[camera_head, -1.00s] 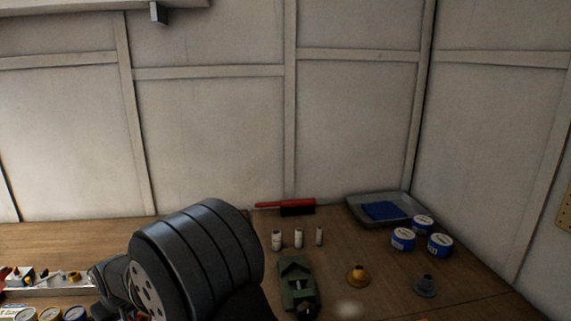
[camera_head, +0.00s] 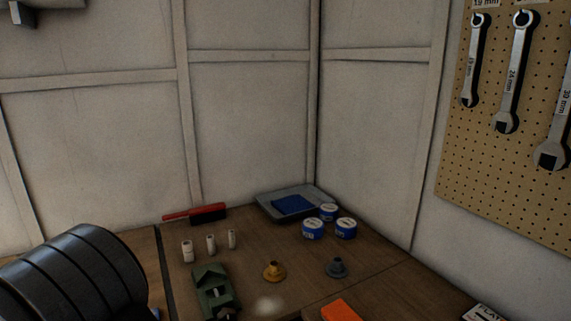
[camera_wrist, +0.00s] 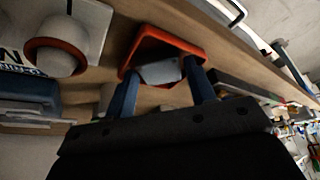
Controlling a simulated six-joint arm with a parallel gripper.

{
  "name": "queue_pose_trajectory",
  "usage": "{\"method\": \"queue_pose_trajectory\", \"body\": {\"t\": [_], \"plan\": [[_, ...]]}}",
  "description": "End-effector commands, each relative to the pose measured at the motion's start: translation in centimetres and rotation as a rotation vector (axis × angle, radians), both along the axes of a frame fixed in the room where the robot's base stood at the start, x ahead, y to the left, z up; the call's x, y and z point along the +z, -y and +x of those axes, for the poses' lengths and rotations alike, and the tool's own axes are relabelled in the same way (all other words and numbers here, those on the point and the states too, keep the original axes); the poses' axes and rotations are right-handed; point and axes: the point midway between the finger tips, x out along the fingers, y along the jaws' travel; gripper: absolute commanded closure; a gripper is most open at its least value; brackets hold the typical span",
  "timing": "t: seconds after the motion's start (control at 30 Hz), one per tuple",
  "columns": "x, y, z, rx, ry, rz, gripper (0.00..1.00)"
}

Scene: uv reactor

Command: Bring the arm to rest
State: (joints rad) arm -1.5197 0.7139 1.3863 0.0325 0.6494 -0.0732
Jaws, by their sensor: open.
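My gripper (camera_wrist: 162,70) shows in the wrist view, its two blue fingers spread apart with nothing visibly held between them. Beyond the fingertips is an orange-rimmed dark opening (camera_wrist: 190,47) with a pale grey piece in it; I cannot tell how far it is from the fingers. In the head view, only a thick dark link of my arm shows at the lower left; the gripper is out of that view.
The wooden bench (camera_head: 375,285) holds a green fixture (camera_head: 210,285), three small white cylinders, a brass fitting (camera_head: 273,271), a grey fitting (camera_head: 337,268), blue-sided tins (camera_head: 312,229), a grey tray (camera_head: 268,211), a red-handled brush (camera_head: 205,213) and an orange block (camera_head: 341,311). Wrenches hang on a pegboard (camera_head: 490,175).

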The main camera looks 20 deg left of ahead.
Motion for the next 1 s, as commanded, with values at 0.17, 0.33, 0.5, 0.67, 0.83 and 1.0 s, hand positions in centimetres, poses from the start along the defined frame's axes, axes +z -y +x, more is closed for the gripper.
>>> {"method": "queue_pose_trajectory", "body": {"t": [0.17,0.33,0.5,0.67,0.83,1.0], "plan": [[3.4,1.2,0.0,0.0,0.0,0.004,0.5],[6.4,2.4,0.0,0.0,0.0,0.004,0.5],[9.4,3.7,0.0,0.0,-0.001,0.004,0.5],[10.1,4.2,0.0,0.0,-0.001,-0.005,0.5],[6.9,2.8,0.0,0.0,-0.001,-0.005,0.5],[3.9,1.6,0.0,0.0,-0.001,-0.003,0.5]]}}
